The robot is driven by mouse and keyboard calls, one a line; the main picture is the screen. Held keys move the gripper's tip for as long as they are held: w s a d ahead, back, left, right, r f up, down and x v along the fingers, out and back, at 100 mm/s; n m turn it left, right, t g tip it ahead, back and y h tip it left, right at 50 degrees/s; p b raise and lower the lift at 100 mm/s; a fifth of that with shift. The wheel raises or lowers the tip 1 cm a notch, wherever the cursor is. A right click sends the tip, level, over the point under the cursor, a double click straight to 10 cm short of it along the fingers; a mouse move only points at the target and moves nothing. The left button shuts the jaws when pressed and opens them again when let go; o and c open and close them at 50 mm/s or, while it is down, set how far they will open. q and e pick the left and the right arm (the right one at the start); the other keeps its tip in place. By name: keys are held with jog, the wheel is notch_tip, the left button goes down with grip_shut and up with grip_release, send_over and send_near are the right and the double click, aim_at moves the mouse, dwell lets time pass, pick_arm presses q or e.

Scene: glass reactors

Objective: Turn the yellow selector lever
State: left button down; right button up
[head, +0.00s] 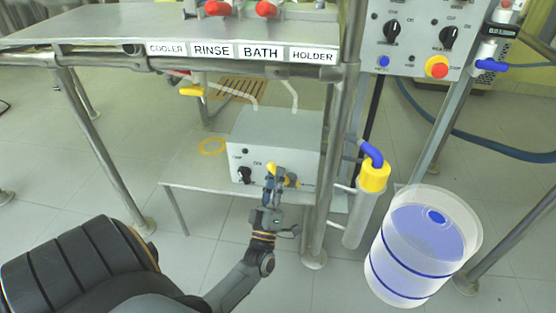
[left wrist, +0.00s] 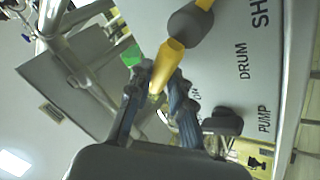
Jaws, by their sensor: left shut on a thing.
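The yellow selector lever (head: 291,181) sits on the front of a grey control box (head: 275,130) on the low shelf. In the left wrist view the lever (left wrist: 170,55) passes through a dark round hub and points down between my fingers. My left gripper (head: 272,180) reaches the box front from below, and its blue fingers cover part of the lever. In the left wrist view the left gripper (left wrist: 157,92) is shut on the lever's end. "DRUM" and "PUMP" are printed on the panel beside it. My right gripper is not in view.
A black knob (head: 244,175) sits left of the lever on the same panel. A table leg (head: 325,170) stands close on the right. The labelled bench edge (head: 120,57) is above.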

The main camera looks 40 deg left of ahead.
pick_arm(q)
jog(key=shift+a+f+n+g+y, duration=0.1)
jog(key=shift+f+n+g+y, duration=0.2)
jog(key=shift+n+y, duration=0.45)
jog(key=shift+n, duration=0.35)
jog(key=c, duration=1.2)
grip_release()
jog(key=shift+v, duration=3.75)
jog(key=shift+s+r, duration=0.1)
